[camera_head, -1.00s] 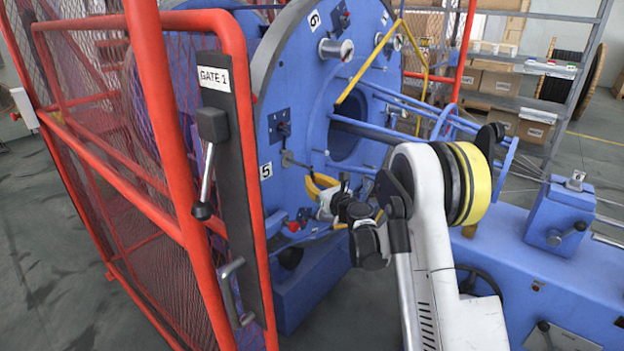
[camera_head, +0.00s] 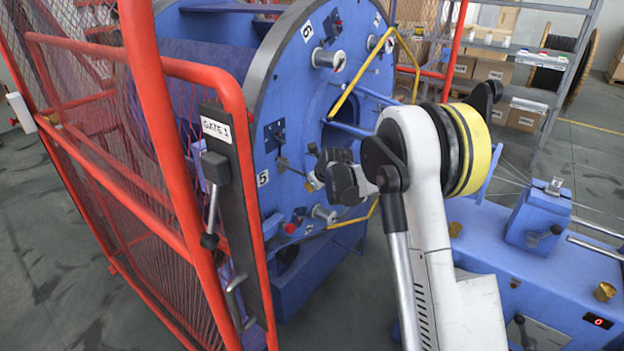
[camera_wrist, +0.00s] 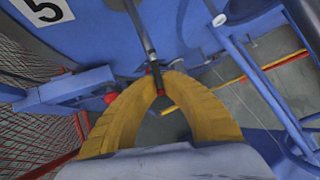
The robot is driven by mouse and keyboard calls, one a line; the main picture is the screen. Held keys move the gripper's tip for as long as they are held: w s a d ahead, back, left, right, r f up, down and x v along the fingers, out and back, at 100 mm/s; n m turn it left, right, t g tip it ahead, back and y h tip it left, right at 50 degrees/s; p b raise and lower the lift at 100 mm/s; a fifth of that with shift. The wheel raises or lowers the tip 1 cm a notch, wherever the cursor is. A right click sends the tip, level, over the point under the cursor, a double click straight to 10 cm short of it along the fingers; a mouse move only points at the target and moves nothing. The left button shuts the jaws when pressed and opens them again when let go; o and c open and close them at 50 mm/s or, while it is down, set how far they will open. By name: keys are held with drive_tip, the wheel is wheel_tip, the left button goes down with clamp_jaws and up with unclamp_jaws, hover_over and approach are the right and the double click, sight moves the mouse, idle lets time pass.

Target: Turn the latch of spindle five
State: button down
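The blue disc (camera_head: 300,110) carries a white label 5 (camera_head: 262,178), which also shows in the wrist view (camera_wrist: 45,8). The latch of spindle five (camera_head: 290,167) is a thin grey rod running from its mount on the disc toward my gripper. In the wrist view the latch rod (camera_wrist: 140,32) comes down from the top and has a red end. My gripper (camera_wrist: 159,76) has two yellow fingers arched together, with the tips close on both sides of the red end. The gripper (camera_head: 310,184) is small and partly hidden by my wrist in the head view.
The red mesh gate with the GATE 1 label (camera_head: 216,129) stands close to the left of my arm. Blue tubes (camera_wrist: 262,85) run along the right in the wrist view. A blue machine bed (camera_head: 490,260) lies to the right.

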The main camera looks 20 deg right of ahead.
drive_tip(key=g+h+p, duration=0.1)
drive_tip(key=r+g+p, duration=0.1)
drive_tip(key=g, duration=0.1)
drive_tip(key=shift+s+d+r+n+h, duration=0.15)
drive_tip(key=shift+r+n+h, duration=0.1)
drive_tip(key=shift+n+h, duration=0.15)
drive_tip(key=shift+s+r+n+g+h+p, duration=0.1)
drive_tip(key=shift+r+n+g+h+p, duration=0.15)
drive_tip(key=shift+g+h+p, duration=0.4)
drive_tip(key=shift+r+n+g+h+p, duration=0.2)
drive_tip(key=shift+g+h+p, duration=0.2)
drive_tip(key=shift+g, duration=0.35)
drive_tip(key=c, duration=1.5)
unclamp_jaws()
drive_tip(key=shift+c, duration=0.2)
drive_tip(key=v, duration=1.2)
drive_tip(key=shift+r, duration=0.15)
